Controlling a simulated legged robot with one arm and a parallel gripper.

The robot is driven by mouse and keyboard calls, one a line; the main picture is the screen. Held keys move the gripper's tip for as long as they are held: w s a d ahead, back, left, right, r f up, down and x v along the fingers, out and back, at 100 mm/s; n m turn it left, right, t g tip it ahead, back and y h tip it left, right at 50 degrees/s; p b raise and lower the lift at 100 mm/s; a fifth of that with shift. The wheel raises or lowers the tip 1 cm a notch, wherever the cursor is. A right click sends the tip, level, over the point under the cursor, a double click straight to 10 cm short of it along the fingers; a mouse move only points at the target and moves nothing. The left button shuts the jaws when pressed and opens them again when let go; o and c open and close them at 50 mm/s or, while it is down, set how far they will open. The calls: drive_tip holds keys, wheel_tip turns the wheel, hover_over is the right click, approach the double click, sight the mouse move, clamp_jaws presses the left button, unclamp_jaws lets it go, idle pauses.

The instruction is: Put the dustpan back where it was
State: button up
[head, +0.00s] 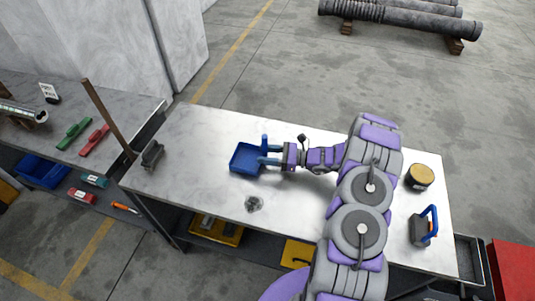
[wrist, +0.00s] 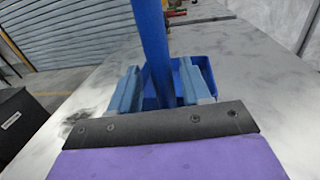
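The blue dustpan (head: 246,158) is at the middle of the light metal table (head: 195,190), its pan to the left of my gripper (head: 271,155). Its upright handle (wrist: 152,45) rises between my two blue-grey fingers in the wrist view, with the pan (wrist: 207,72) beyond them. The fingers (wrist: 160,88) flank the handle closely; whether they press on it is not clear. Whether the pan touches the table is also not clear.
A small dark debris pile (head: 254,203) lies in front of the pan. A long-handled brush (head: 152,155) stands at the table's left end. A round yellow-topped tin (head: 419,177) and a blue-handled tool (head: 424,227) stand right. The left bench (head: 60,115) holds tools.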

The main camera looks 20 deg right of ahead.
drive_tip(key=p+v, duration=0.1)
drive_tip(key=v, duration=0.6)
drive_tip(key=shift+s+d, duration=0.1)
drive_tip(key=shift+d, duration=0.25)
drive_tip(key=shift+p, duration=0.3)
